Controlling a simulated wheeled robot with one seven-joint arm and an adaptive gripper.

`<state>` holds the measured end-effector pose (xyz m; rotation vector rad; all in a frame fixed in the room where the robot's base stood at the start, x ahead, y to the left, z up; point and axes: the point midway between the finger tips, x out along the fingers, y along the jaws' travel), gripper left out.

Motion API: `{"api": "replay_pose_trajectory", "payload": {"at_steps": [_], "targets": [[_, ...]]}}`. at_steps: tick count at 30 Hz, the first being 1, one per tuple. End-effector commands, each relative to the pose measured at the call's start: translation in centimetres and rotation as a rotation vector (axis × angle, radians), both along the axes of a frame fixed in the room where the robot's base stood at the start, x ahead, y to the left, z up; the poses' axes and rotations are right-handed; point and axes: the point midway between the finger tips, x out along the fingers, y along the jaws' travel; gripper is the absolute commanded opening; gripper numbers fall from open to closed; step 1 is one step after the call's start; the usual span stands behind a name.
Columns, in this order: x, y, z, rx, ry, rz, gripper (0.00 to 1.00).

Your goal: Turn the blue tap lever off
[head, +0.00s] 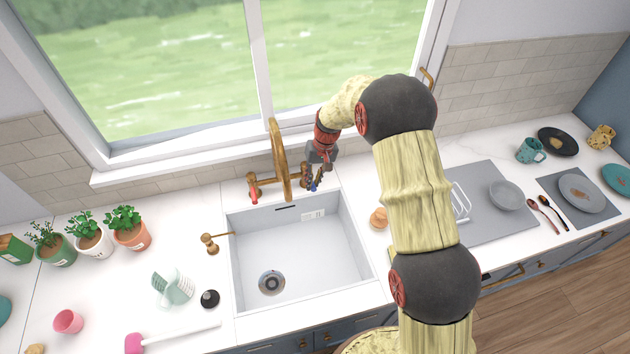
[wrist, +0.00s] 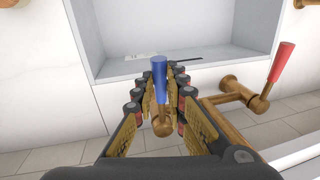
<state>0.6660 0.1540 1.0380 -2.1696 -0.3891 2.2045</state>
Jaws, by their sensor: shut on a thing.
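The blue tap lever (wrist: 159,78) has a blue handle on a brass stem, on the brass tap behind the sink. In the wrist view it stands between the two fingers of my gripper (wrist: 160,95), which is shut on it. In the head view my gripper (head: 315,178) is at the right end of the tap, and only a small bit of the blue lever (head: 313,187) shows. The brass tap (head: 280,155) has a tall curved spout. The red lever (wrist: 281,62) is on the other side of the tap, apart from my gripper; it also shows in the head view (head: 254,196).
The white sink (head: 300,250) lies in front of the tap and is empty. The window sill (head: 200,167) is close behind. Potted plants (head: 128,228) stand at the left. A small brass fitting (head: 210,244) is left of the sink. A grey drying mat (head: 480,187) lies at the right.

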Motion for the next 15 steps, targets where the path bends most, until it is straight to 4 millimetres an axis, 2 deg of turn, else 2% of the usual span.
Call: {"api": "replay_pose_trajectory", "payload": {"at_steps": [4, 5, 15], "targets": [[0.07, 0.06, 0.07, 0.001, -0.001, -0.002, 0.0], [0.08, 0.07, 0.08, 0.001, -0.001, -0.002, 0.14], [0.04, 0.04, 0.05, 0.001, -0.001, 0.0, 0.32]]}}
